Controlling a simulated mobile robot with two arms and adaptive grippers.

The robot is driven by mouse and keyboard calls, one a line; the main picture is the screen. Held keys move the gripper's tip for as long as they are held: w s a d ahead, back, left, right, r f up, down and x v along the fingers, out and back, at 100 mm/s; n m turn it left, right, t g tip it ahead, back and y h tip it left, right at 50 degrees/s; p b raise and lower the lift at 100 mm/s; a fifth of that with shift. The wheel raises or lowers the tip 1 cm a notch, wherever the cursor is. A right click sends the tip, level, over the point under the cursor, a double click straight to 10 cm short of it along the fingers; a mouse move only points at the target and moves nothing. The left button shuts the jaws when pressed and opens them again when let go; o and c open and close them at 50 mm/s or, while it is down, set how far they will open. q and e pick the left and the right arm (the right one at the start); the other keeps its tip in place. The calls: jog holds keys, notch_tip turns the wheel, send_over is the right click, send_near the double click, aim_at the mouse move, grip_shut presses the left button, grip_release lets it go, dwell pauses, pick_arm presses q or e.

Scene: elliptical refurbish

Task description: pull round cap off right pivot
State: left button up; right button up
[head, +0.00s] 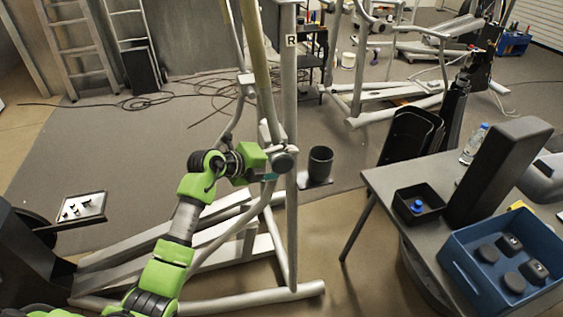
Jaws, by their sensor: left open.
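The elliptical machine stands in the middle of the head view, with an upright post (291,100) marked with an "R" label (291,40). A round grey cap (284,162) shows at the pivot beside that post. My green left arm comes in from the lower left. My left gripper (272,166) is at the pivot, open, right beside the cap. Its fingers are small and partly hidden, so I cannot tell whether they touch the cap or stand around it. My right gripper is not in view.
A grey table (384,183) at the right holds a small black bin (418,205) with a blue item, a blue crate (470,285) with dark round parts, and a bottle (474,145). A black cup (320,163) stands behind the pivot. Cables (140,101) lie on the floor.

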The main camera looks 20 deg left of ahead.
pick_arm(q)
jog(key=shift+w+d+f, duration=0.15)
jog(key=shift+w, duration=0.05)
jog(key=c, duration=1.8)
jog(key=shift+s+d+p, duration=0.3)
jog(key=shift+s+p, duration=0.1)
jog(key=shift+p, duration=0.15)
jog(key=s+d+p, duration=0.1)
jog(key=s, duration=0.1)
jog(key=s+d+p, duration=0.1)
jog(key=s+p, duration=0.1)
jog(key=s+d+p, duration=0.2)
